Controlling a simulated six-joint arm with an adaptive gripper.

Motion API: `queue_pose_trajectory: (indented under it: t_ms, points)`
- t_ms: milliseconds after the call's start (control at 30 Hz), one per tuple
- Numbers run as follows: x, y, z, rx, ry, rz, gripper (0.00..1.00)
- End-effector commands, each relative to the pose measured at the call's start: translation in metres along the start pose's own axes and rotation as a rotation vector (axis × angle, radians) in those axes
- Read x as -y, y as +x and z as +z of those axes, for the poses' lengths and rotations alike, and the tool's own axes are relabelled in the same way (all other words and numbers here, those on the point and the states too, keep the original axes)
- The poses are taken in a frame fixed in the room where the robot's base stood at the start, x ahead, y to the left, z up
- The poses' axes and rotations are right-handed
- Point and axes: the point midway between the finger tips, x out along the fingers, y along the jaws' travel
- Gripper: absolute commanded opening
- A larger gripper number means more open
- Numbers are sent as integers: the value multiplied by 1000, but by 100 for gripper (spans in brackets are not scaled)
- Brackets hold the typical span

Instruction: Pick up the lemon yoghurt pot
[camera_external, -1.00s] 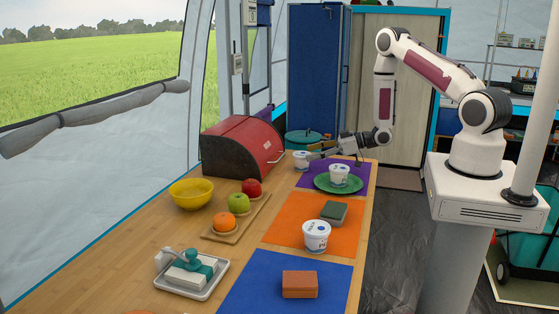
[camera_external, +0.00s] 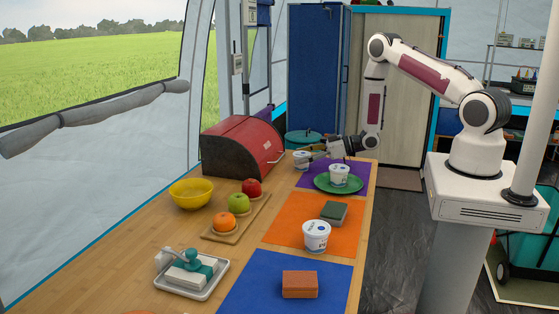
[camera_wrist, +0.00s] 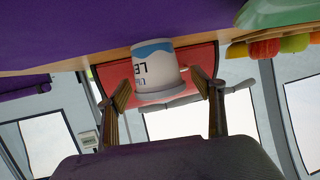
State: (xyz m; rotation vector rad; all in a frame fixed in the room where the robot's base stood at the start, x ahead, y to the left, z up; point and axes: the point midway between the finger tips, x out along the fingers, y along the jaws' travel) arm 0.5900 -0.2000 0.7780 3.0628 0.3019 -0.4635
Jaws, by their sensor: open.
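A white yoghurt pot with blue markings (camera_external: 301,161) stands at the far end of the table, by the purple mat's back left corner. My gripper (camera_external: 316,154) is low beside it, reaching from the right. In the wrist view, which is upside down, the pot (camera_wrist: 155,72) shows between the two open fingers of my gripper (camera_wrist: 163,86). Its label reads "LE", with the rest hidden round the side. I cannot tell whether the fingers touch it. Two similar pots stand elsewhere: one on the green plate (camera_external: 339,174), one on the orange mat (camera_external: 316,235); their flavours are unreadable.
The green plate (camera_external: 322,186) lies on the purple mat (camera_external: 361,179), close to my gripper. A red bread bin (camera_external: 238,150) stands just left of the far pot. A fruit board (camera_external: 219,237), yellow bowl (camera_external: 191,194), green sponge (camera_external: 334,212) and brown block (camera_external: 299,284) are nearer the camera.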

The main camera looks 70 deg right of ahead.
Motion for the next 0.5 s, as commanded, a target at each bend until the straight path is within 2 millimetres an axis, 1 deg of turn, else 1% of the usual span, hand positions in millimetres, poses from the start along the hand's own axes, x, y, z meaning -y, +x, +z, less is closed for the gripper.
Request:
queue_pose_trajectory:
  t_ms: [33,67,100,167,200,500]
  points:
    - [0,0,0,0,0,0,67]
    - [0,0,0,0,0,0,62]
    - [0,0,0,0,0,0,52]
    - [0,0,0,0,0,0,36]
    - [0,0,0,0,0,0,26]
    - [0,0,0,-1,0,0,25]
